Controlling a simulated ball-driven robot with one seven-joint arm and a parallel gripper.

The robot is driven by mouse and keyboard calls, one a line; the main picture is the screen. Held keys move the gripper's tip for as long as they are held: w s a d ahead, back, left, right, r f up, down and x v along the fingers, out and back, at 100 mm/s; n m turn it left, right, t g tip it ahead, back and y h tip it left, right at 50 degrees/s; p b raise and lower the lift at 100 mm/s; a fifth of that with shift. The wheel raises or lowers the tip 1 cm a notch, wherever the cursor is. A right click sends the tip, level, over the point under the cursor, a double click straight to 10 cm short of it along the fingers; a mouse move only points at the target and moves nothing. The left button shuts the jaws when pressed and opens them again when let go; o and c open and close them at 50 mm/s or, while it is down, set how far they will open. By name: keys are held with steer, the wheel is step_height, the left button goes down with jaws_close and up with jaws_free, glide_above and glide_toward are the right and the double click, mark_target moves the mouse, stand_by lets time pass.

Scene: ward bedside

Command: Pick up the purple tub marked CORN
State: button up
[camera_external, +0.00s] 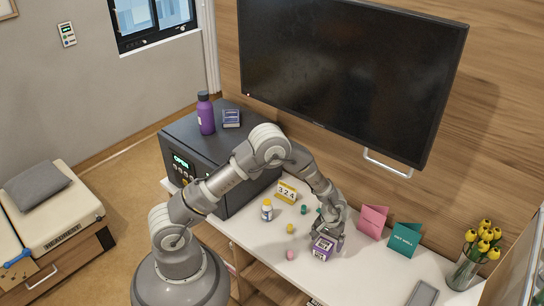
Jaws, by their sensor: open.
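A small purple tub (322,249) with a white label stands on the white bedside table (378,270); its label is too small to read. My gripper (331,233) is pointed down right at the tub, with its open fingers beside the tub's upper part. The fingers partly cover the tub's top and right side. I cannot tell whether they touch it. The tub appears to rest on the table.
Pink (373,221) and teal (404,238) cards stand right. A tulip vase (466,270) is far right. A screen (350,70) hangs above.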

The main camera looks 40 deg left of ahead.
mark_target(324, 245)
steer(key=f, duration=0.2)
steer(key=f+b, duration=0.2)
steer(key=f, duration=0.1)
steer(key=shift+s+a+f, duration=0.1)
steer(key=shift+a+f, duration=0.25)
steer(key=shift+a, duration=0.05)
steer(key=shift+r, duration=0.1)
steer(key=c, duration=1.2)
